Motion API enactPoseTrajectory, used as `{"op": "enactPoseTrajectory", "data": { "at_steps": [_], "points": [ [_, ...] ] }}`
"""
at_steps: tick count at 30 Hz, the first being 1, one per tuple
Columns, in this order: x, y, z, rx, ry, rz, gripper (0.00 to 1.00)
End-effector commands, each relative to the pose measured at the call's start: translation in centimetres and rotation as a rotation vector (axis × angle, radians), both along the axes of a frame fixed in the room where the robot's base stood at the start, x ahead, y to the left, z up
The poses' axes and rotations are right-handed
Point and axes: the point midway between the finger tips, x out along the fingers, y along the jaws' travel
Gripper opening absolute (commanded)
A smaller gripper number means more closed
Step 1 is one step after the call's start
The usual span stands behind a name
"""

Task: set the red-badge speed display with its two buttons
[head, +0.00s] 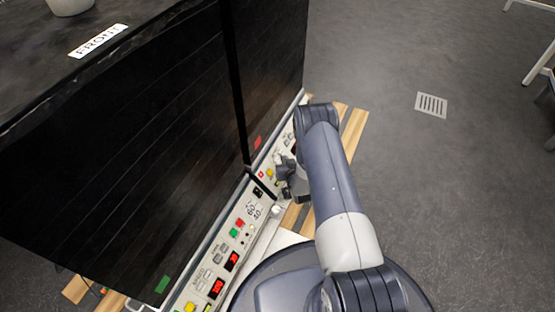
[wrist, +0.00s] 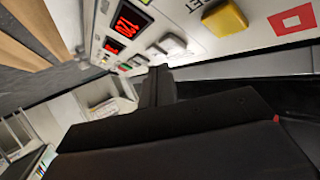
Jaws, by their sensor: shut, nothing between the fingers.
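The red badge (head: 257,141) is on the dark front of the far unit in the head view. Below it runs that unit's pale control panel (head: 271,163), partly hidden behind my arm. In the wrist view, two displays with lit red digits, one nearer (wrist: 130,19) and one farther (wrist: 114,45), sit on the panel; the digits are slanted and hard to read. Pale buttons (wrist: 172,44) lie beside them. My gripper (wrist: 157,76) is shut and empty, with its tip close to these buttons; I cannot tell whether it touches one. It also shows in the head view (head: 281,175).
A yellow button (wrist: 225,18) and a red square mark (wrist: 292,20) are on the panel. The near unit has a green badge (head: 162,284) and its own red displays (head: 231,261). Wooden slats (head: 353,132) lie under the units. Open floor (head: 400,60) is at right.

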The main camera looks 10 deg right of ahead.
Motion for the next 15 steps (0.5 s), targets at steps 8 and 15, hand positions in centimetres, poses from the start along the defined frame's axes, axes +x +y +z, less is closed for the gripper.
{"op": "enactPoseTrajectory", "data": {
  "at_steps": [8,15],
  "points": [
    [-1.1,-1.8,2.2,0.000,-0.001,-0.003,0.00],
    [-1.8,-2.7,3.0,0.000,0.001,-0.001,0.00]
  ]
}}
